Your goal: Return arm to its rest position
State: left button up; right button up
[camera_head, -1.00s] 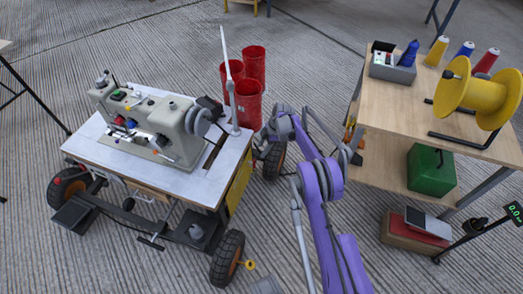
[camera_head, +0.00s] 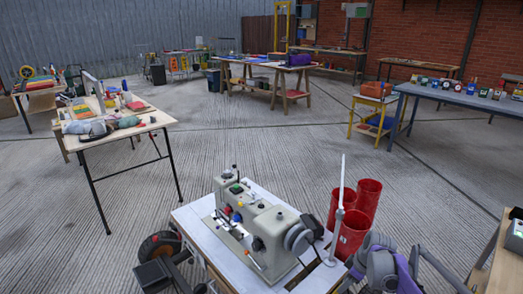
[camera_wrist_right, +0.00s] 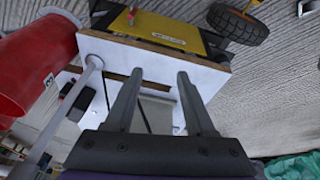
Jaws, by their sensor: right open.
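My right arm shows at the bottom right of the head view, purple and grey, beside the sewing machine table (camera_head: 263,194); its fingertips cannot be made out there. In the right wrist view, my right gripper (camera_wrist_right: 160,95) has its two grey fingers apart with nothing held between them. The white table top (camera_wrist_right: 150,60) lies beyond the fingers. A beige sewing machine (camera_head: 262,225) stands on that table in the head view.
Red bins (camera_head: 368,198) stand behind the table, close to my right arm, beside a thin white post (camera_head: 340,200). A wooden table edge (camera_head: 497,255) is at the far right. A cluttered table (camera_head: 150,120) stands left; open concrete floor lies between.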

jog(key=s+a+r+m+t+h, duration=0.1)
jog(key=s+a+r+m, duration=0.25)
jog(key=s, duration=0.55)
jog(key=s+a+r+m, duration=0.2)
jog(key=s+a+r, duration=0.25)
jog(key=s, duration=0.45)
jog(key=s+a+f+m+t+h, duration=0.1)
jog(key=s+m, duration=0.1)
jog(key=s, duration=0.7)
jog(key=s+a+f+m, duration=0.1)
jog(key=s+f+m, duration=0.15)
jog(key=s, duration=0.65)
pick_arm(q)
notch_tip(320, 180, up, 27)
jog(key=w+t+p, duration=0.1)
jog(key=p, duration=2.2)
jog(key=shift+p, duration=0.4)
pick_arm(e)
notch_tip(320, 180, up, 28)
jog(key=w+t, duration=0.1)
jog(key=shift+w, duration=0.4)
pick_arm(q)
jog(key=shift+s, duration=0.1)
pick_arm(e)
jog(key=shift+s+d+f, duration=0.1)
jog(key=shift+c, duration=0.3)
